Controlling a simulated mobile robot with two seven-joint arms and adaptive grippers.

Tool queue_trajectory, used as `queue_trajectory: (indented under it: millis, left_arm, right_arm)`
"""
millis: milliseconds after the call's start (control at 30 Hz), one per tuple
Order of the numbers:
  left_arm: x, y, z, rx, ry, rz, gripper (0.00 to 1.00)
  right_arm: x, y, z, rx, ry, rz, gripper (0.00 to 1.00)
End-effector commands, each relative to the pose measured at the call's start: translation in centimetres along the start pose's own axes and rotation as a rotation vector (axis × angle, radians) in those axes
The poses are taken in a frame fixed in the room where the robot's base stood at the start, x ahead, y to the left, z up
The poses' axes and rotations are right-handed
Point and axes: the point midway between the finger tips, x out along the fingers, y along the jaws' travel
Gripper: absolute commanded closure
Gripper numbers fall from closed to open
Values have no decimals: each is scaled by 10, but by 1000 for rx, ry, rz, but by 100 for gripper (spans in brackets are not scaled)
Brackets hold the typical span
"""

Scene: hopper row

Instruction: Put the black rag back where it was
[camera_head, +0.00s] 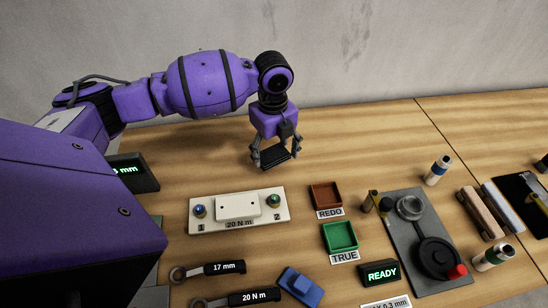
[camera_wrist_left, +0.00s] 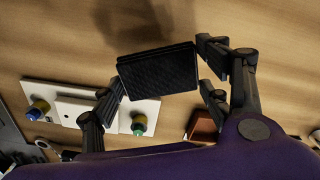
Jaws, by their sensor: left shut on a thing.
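The black rag (camera_head: 275,159) is a small dark folded rectangle with a quilted texture. In the left wrist view the rag (camera_wrist_left: 158,72) lies flat between the fingers of my left gripper (camera_wrist_left: 160,76). A dark shadow falls on the wood beyond it; the exact height over the table is hard to tell. My right gripper is in neither view.
The white fixture (camera_head: 239,224), brown REDO tray (camera_head: 326,184) and green TRUE tray (camera_head: 354,249) stand in front. A grey plate (camera_head: 400,206) with a red-knobbed device is at the right. Bare wood (camera_head: 360,140) lies right of the gripper; the wall (camera_head: 400,50) is behind.

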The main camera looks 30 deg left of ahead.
Motion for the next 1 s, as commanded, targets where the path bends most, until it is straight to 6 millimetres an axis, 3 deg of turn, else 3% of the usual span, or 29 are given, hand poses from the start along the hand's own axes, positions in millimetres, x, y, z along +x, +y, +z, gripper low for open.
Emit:
queue_trajectory:
  millis: [333,733,767,900,1000]
  left_arm:
    - [38,-4,7,-1,1,0,60]
    - [44,-4,7,0,-1,0,60]
    - [43,-4,7,0,-1,-1,28]
    - [43,-4,7,0,-1,-1,12]
    - [43,-4,7,0,-1,-1,12]
  right_arm:
    - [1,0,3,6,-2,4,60]
    - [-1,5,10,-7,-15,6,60]
    - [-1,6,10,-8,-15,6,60]
    - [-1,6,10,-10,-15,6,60]
    - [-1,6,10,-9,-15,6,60]
